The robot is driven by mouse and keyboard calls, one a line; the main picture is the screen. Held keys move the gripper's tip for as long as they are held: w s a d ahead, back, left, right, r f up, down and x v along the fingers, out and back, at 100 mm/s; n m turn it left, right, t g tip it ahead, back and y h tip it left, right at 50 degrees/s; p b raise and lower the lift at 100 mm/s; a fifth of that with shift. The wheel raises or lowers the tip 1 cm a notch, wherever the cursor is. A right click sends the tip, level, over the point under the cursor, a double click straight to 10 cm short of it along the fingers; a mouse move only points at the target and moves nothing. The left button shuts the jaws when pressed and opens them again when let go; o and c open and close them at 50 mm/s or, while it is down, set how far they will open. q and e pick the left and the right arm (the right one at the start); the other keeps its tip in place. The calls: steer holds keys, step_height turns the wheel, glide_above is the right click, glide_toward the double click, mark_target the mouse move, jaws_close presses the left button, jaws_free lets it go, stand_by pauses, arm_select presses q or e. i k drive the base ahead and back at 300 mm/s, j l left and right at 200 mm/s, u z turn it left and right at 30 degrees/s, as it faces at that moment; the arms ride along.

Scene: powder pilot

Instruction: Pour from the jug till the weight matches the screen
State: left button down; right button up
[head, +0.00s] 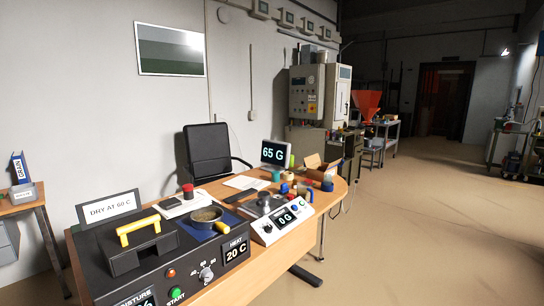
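The screen (275,153) on the desk reads 65 G. A white scale (268,235) stands near the desk's front edge, and its display (286,218) reads 0 G. A dark round vessel (263,199) is on top of the scale; its contents cannot be made out. I cannot tell which vessel is the jug. Neither of my grippers is in view.
A dark dryer box (135,262) with a yellow handle (138,229) fills the desk's near left end. Its sign (109,208) reads DRY AT 60 C and its heat display (236,250) 20 C. An open cardboard box (322,166) is at right. The floor (430,225) at right is clear.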

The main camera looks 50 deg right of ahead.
mark_target(304, 190)
steer(key=z, duration=1.45)
